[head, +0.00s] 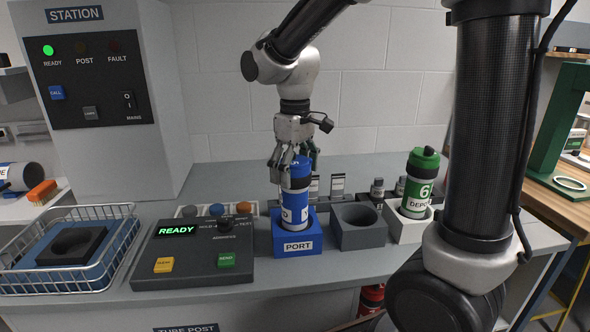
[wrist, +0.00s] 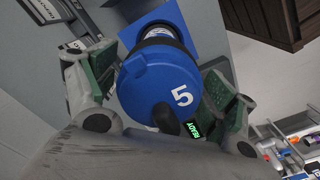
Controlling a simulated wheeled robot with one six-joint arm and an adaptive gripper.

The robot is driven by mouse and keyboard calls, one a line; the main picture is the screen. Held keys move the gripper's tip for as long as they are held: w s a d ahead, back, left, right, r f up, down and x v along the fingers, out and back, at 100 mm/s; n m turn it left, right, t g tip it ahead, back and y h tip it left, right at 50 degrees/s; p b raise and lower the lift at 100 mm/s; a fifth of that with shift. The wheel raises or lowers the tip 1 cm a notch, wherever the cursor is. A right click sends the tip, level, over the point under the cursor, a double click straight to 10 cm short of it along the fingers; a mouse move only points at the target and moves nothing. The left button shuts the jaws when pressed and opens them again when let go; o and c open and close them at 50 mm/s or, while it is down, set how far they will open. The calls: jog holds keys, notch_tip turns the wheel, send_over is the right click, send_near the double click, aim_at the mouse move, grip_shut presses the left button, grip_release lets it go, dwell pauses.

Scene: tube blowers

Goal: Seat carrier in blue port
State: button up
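The blue carrier (head: 295,196) has a blue cap marked 5, which also shows in the wrist view (wrist: 160,85). It stands nearly upright with its lower end inside the blue port (head: 312,241), a block labelled PORT. The port hides its base, so I cannot tell how deep it sits. My gripper (head: 294,168) is right above the carrier, pointing down, with a finger on each side of the cap. In the wrist view my gripper's green-padded fingers (wrist: 162,88) flank the cap closely. Whether the pads touch the carrier is not clear.
A dark grey empty holder (head: 358,238) stands right of the port. A green carrier (head: 420,180) stands in a white holder (head: 407,232) beyond it. The control box (head: 192,262) reading READY is left of the port. A wire basket (head: 118,262) lies further left.

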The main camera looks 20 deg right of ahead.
dwell(0.3)
notch_tip(320, 180, up, 13)
jog(key=shift+f, duration=0.1)
jog(key=shift+s+d+r, duration=0.1)
jog(key=shift+r, duration=0.1)
jog(key=s+d+f+m+t, duration=0.2)
jog(key=s+d+f+m, duration=0.1)
jog(key=s+d, duration=0.4)
jog(key=s+d+f+m+t, duration=0.2)
jog(key=s+d+f+m, duration=0.1)
jog(key=s+d, duration=0.4)
jog(key=s+f, duration=0.1)
jog(key=s, duration=0.2)
jog(key=shift+s+d+f+m, duration=0.25)
jog(key=shift+s+d+m, duration=0.1)
jog(key=shift+s+m, duration=0.05)
dwell(1.0)
